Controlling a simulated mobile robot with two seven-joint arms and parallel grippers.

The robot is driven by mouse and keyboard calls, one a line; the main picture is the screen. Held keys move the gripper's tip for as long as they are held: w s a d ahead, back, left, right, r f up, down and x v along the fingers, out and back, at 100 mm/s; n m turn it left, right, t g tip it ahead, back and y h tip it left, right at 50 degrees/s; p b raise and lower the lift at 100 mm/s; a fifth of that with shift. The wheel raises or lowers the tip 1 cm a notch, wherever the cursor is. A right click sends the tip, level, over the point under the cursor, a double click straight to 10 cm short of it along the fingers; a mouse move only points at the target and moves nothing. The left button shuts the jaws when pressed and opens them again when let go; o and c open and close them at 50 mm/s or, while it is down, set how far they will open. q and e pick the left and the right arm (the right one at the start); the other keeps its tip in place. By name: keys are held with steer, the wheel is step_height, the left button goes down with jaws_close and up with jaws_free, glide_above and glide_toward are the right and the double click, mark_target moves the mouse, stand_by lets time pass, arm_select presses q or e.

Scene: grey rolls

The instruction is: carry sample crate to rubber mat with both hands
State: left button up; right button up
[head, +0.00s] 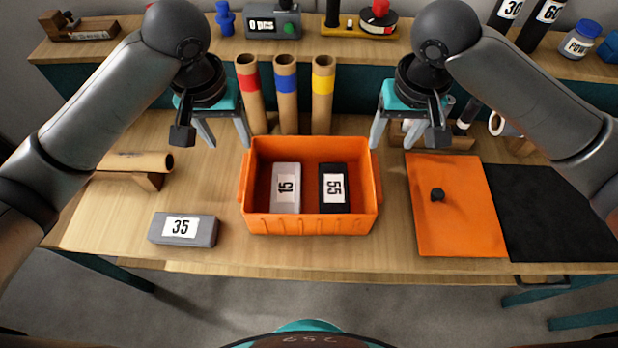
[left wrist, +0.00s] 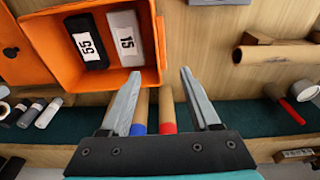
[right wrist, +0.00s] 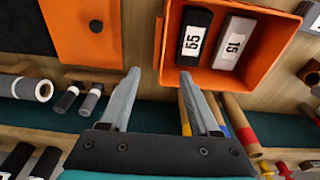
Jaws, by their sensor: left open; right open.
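The sample crate (head: 310,226) is an open orange bin standing on the wooden bench, centre. It holds a light grey block marked 15 (head: 286,190) and a black block marked 55 (head: 334,190). The rubber mat (head: 553,210) appears to be the black sheet at the right of the bench. My left gripper (head: 227,147) is open and empty by the crate's left far corner; the crate shows upper left in the left wrist view (left wrist: 155,50). My right gripper (head: 393,147) is open and empty by its right far corner; the crate shows upper right in the right wrist view (right wrist: 262,88).
An orange panel with a black knob (head: 455,215) lies between crate and black mat. A grey block marked 35 (head: 183,229) lies front left. Cardboard tubes with coloured bands (head: 286,95) stand behind the crate. A brown roll (head: 135,162) rests at left. A shelf runs along the back.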

mark_target(245, 174)
stand_by(0.3)
arm_select(q)
steer(key=f, duration=0.5)
steer(key=w+f, duration=0.1)
steer(key=f, duration=0.4)
steer(key=w+f, duration=0.1)
steer(key=f, duration=0.4)
steer(key=shift+w, duration=0.1)
arm_select(e)
steer(key=f, duration=0.5)
steer(key=w+f, duration=0.1)
steer(key=f, duration=0.4)
steer(key=w+f, duration=0.1)
steer(key=f, duration=0.4)
steer(key=shift+w, duration=0.1)
arm_select(q)
steer(key=shift+c, duration=0.2)
arm_select(e)
steer(key=shift+c, duration=0.2)
arm_select(q)
jaws_close()
arm_select(e)
jaws_close()
arm_select(q)
steer(key=shift+w+r, duration=0.1)
arm_select(e)
steer(key=shift+w+r, duration=0.1)
